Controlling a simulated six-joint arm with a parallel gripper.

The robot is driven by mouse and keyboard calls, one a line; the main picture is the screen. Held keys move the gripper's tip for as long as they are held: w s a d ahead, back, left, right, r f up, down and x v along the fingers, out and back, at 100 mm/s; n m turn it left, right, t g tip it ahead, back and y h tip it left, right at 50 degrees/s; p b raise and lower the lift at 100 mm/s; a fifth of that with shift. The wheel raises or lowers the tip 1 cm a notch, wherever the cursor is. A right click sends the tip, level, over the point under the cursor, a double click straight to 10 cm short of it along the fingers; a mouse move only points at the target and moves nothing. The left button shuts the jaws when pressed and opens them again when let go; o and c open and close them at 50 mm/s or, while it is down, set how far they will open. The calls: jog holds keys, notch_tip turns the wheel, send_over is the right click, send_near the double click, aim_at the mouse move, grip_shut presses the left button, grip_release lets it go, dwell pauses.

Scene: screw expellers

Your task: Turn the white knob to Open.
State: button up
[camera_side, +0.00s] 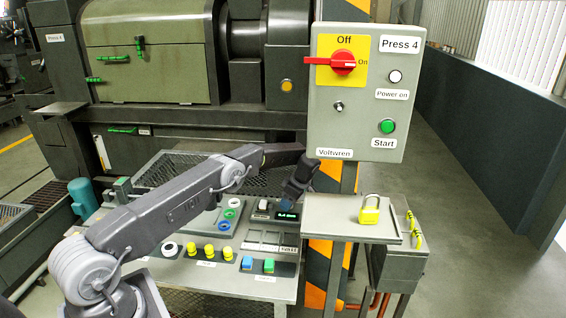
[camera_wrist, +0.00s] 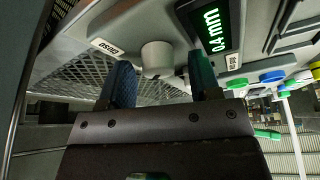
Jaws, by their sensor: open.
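The white knob (camera_wrist: 157,58) stands on the grey panel in the wrist view. It is a short round cylinder. My gripper (camera_wrist: 161,78) is open, with a blue finger on each side of the knob in the picture. I cannot tell whether either finger touches it. In the side view my gripper (camera_side: 290,204) points down at the panel by the green display, and a small pale knob (camera_side: 263,204) shows beside it.
The green-lit display (camera_wrist: 208,28) is close to my right finger. Blue and green buttons (camera_side: 257,264) and yellow knobs (camera_side: 209,250) stand nearer the panel's front. The grey Press 4 box (camera_side: 360,100) and a shelf (camera_side: 330,228) with a yellow padlock (camera_side: 370,212) stand to the right.

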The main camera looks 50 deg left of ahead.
jog(key=m+t, duration=0.1)
jog(key=m, duration=0.2)
jog(key=m+t, duration=0.1)
jog(key=m, duration=0.2)
jog(key=shift+s+a+m+t, duration=0.1)
jog(key=shift+s+m+t, duration=0.05)
jog(key=shift+m+t, duration=0.25)
jog(key=m+t, duration=0.1)
jog(key=m, duration=0.4)
jog(key=shift+t+h, duration=0.3)
jog(key=shift+t, duration=0.1)
jog(key=shift+r+m, duration=0.1)
jog(key=shift+m, duration=0.5)
jog(key=s+d+r, duration=0.4)
jog(key=r, duration=0.4)
jog(key=s+d+r+m, duration=0.1)
jog(key=s+d+r, duration=0.2)
jog(key=r, duration=0.5)
jog(key=s+d+r+m+t+h, duration=0.1)
jog(key=s+d+r, duration=0.3)
jog(key=r, duration=0.5)
jog(key=shift+s+d, duration=0.3)
jog(key=shift+r, duration=0.1)
